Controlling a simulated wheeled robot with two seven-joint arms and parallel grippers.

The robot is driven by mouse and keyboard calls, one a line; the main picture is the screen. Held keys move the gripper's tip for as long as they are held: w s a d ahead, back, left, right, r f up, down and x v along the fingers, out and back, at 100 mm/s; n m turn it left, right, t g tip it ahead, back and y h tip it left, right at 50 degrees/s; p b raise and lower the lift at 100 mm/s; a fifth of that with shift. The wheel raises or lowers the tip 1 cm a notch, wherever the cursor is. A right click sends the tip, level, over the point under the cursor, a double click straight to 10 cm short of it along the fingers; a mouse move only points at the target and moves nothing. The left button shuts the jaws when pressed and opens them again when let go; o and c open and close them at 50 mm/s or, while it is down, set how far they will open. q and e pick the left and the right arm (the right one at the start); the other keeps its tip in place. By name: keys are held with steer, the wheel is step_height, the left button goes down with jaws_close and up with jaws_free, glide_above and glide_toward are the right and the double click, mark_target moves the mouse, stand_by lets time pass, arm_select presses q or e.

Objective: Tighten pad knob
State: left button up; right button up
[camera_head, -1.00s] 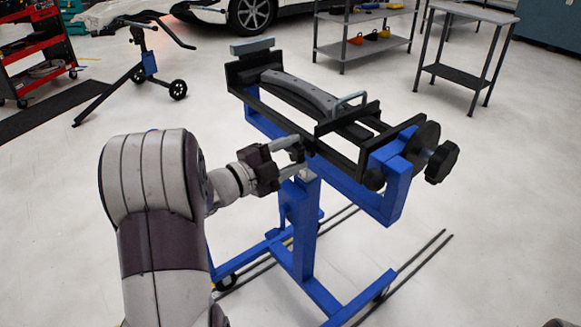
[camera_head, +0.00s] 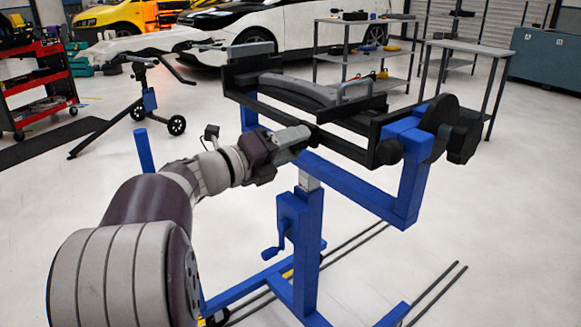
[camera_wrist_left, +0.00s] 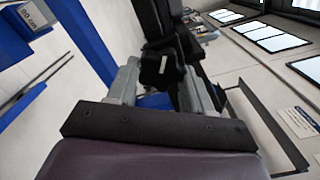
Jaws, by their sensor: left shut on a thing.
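A blue and black stand (camera_head: 300,225) holds a black clamp frame with a curved grey part (camera_head: 300,90) lying along it. My left gripper (camera_head: 306,135) reaches in from the left, at the near side of the frame. It is shut on a small black knob (camera_head: 318,138), mostly hidden by the fingers in the head view. In the left wrist view the black knob (camera_wrist_left: 160,70) sits between the two grey fingers of my left gripper (camera_wrist_left: 160,82). A larger black knob (camera_head: 465,135) is on the right end of the frame, free of any gripper. My right gripper is not in view.
A blue crank handle (camera_head: 273,250) sticks out of the stand's column below my left arm. A grey side table (camera_head: 470,47) stands behind the frame at the right. A red tool cart (camera_head: 38,85) and a wheeled stand (camera_head: 145,95) are at the back left. The floor between is clear.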

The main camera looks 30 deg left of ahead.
arm_select(q)
steer(key=m+b, duration=0.6)
steer(key=b, duration=0.1)
steer(key=f+m+b, duration=0.1)
steer(key=m+b, duration=0.2)
steer(key=b, duration=0.1)
steer(key=shift+w+a, duration=0.1)
steer(key=shift+a, duration=0.05)
steer(key=shift+r+m+b, duration=0.2)
steer(key=shift+m+b, duration=0.55)
steer(key=shift+b, duration=0.05)
steer(key=shift+r+m+b, duration=0.15)
steer(key=shift+m+b, duration=0.6)
steer(key=shift+b, duration=0.05)
steer(key=shift+a, duration=0.1)
steer(key=o, duration=1)
steer(key=p+v, duration=0.3)
steer(key=v, duration=0.9)
steer(key=shift+s+a+p, duration=0.15)
steer(key=shift+s+p, duration=0.15)
steer(key=shift+s, duration=0.05)
